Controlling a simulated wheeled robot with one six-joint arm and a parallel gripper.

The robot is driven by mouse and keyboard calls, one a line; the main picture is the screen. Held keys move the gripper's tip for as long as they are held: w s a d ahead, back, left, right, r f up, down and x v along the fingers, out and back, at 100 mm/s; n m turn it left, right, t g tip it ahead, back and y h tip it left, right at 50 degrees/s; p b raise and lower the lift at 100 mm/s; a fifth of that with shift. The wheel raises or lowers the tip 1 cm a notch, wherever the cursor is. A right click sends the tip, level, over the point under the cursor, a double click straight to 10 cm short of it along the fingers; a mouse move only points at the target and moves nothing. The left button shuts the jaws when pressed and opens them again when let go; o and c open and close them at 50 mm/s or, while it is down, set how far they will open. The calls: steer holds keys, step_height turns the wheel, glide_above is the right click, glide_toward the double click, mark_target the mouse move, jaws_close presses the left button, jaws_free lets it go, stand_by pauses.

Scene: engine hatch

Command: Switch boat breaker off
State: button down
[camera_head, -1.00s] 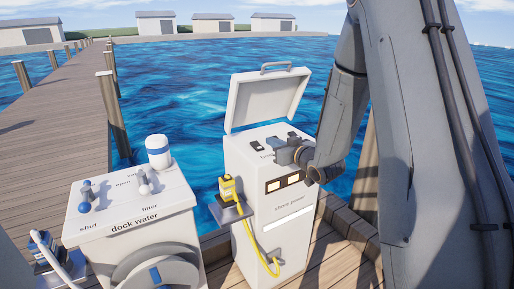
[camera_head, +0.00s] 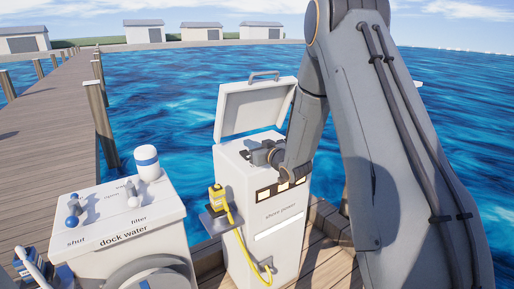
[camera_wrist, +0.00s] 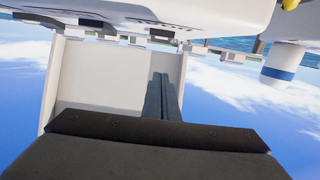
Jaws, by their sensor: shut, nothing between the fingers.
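The white shore power pedestal (camera_head: 272,235) stands on the dock with its lid (camera_head: 257,108) raised. My gripper (camera_head: 250,155) is shut and empty. It is over the pedestal's top panel under the raised lid, with its fingers pointing left in the head view. In the wrist view my closed fingers (camera_wrist: 162,90) show in front of the pale lid (camera_wrist: 105,75). I cannot tell whether they touch anything.
A yellow plug (camera_head: 216,197) with a yellow cable sits on a shelf at the pedestal's left. The dock water cabinet (camera_head: 130,225) stands to the left, with knobs and a white and blue filter (camera_head: 147,162) on top. Water lies behind.

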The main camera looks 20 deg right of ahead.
mark_target(247, 156)
steer(key=shift+x, duration=1)
steer(key=shift+w+a+f+p, duration=0.1)
steer(key=shift+w+f+p, duration=0.05)
steer(key=shift+f, duration=0.4)
steer(key=shift+w+f+p, duration=0.15)
steer(key=shift+f, duration=0.4)
steer(key=shift+w+f, duration=0.1)
steer(key=shift+f, duration=0.8)
